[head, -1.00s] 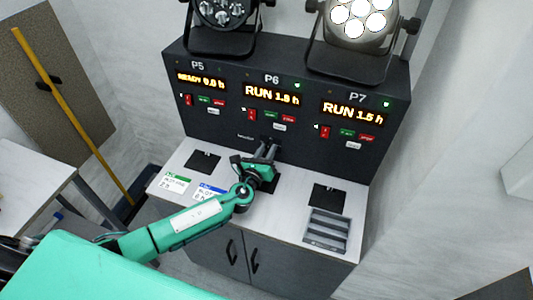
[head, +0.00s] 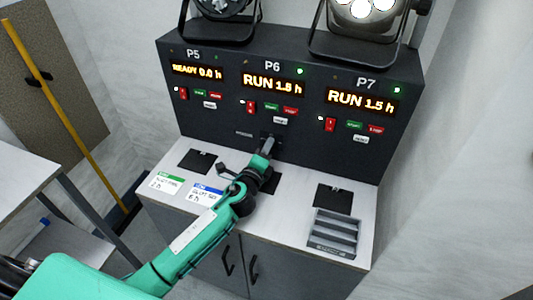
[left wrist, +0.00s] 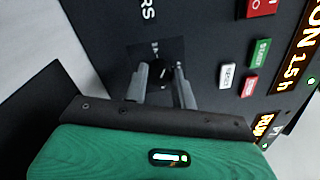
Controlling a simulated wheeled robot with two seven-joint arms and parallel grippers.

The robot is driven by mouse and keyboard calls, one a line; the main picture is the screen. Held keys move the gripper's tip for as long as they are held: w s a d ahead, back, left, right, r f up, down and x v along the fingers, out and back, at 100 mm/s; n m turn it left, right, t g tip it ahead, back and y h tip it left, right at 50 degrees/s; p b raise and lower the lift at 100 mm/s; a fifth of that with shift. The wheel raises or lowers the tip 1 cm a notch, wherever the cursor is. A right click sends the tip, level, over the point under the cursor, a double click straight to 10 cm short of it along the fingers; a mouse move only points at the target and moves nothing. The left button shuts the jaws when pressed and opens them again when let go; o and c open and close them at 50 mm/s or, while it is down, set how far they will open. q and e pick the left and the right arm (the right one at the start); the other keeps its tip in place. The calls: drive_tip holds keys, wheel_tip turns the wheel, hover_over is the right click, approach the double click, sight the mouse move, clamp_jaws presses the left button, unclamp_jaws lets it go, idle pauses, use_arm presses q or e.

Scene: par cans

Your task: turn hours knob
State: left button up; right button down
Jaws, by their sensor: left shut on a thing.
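The hours knob (left wrist: 160,73) is a small dark round knob with a pale pointer mark, on the black panel below the P6 display (head: 273,84). My left gripper (left wrist: 161,88) is shut on it, one grey finger on each side. In the head view my left gripper (head: 267,147) reaches up to the panel's lower edge and hides the knob. The P6 display glows orange and reads RUN, with what looks like 1.5 h. My right gripper is out of view.
The P5 display (head: 196,72) reads READY 0.0 h and the P7 display (head: 360,101) reads RUN 1.5 h. Two cards, green-topped (head: 166,183) and blue-topped (head: 207,194), lie on the counter. A grey slotted tray (head: 334,233) sits at right. Par cans stand on top.

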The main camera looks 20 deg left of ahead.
use_arm(q)
drive_tip(key=n+b, duration=0.1)
drive_tip(key=n, duration=0.3)
drive_tip(key=shift+f+y, duration=0.1)
drive_tip(key=shift+y, duration=0.2)
drive_tip(key=shift+n+b, duration=0.35)
drive_tip(key=shift+n, duration=1.05)
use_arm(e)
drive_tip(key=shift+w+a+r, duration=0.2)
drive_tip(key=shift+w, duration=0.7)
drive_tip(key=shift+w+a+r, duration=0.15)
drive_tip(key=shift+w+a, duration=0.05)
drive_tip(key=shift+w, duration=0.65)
use_arm(q)
drive_tip(key=o, duration=1)
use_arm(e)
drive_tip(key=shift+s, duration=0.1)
